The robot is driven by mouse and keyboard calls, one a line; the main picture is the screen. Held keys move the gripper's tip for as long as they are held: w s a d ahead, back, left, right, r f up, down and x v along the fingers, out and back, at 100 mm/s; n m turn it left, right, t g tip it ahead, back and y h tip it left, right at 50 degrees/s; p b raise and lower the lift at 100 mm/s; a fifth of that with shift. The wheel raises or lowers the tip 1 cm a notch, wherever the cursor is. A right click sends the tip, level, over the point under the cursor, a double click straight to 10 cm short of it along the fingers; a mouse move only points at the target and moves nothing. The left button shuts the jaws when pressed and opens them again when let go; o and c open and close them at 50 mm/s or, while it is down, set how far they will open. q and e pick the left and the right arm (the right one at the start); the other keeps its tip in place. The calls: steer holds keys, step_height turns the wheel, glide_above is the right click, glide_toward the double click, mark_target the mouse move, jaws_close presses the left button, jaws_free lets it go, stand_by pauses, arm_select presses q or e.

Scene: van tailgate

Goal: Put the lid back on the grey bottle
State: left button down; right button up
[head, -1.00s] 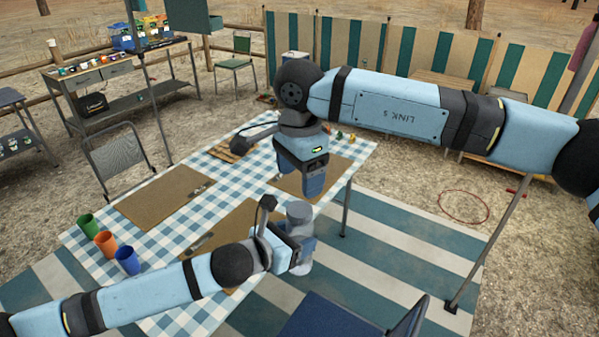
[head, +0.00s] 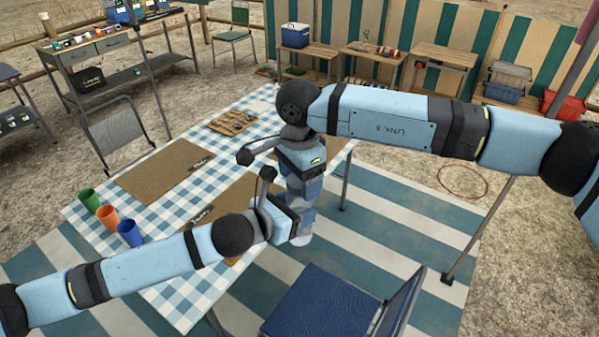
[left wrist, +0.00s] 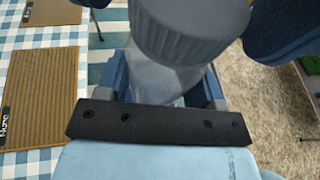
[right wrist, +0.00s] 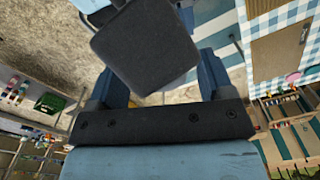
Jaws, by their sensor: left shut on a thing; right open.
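The grey bottle (head: 302,239) is upright in my left gripper (head: 294,222), off the front edge of the table. In the left wrist view its clear body (left wrist: 165,78) is between the left fingers. The ribbed grey lid (left wrist: 190,28) sits on top of the bottle; I cannot tell how tightly. My right gripper (head: 303,190) is open and points down over the bottle top. In the right wrist view a dark squarish part blocks much of the space between the right fingers, and the lid is not clear there.
The checked table (head: 190,290) holds brown mats (head: 165,172), green, orange and blue cups (head: 130,233) and a wooden rack (head: 232,122). A blue chair (head: 325,310) stands close at the front. Side tables with boxes stand at the back.

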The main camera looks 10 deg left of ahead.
steer(key=c, duration=0.9)
steer(key=m, duration=0.4)
steer(key=shift+c, duration=0.2)
steer(key=m, duration=0.4)
steer(key=shift+m, duration=0.3)
steer(key=o, duration=1.1)
step_height(320, 180, up, 12)
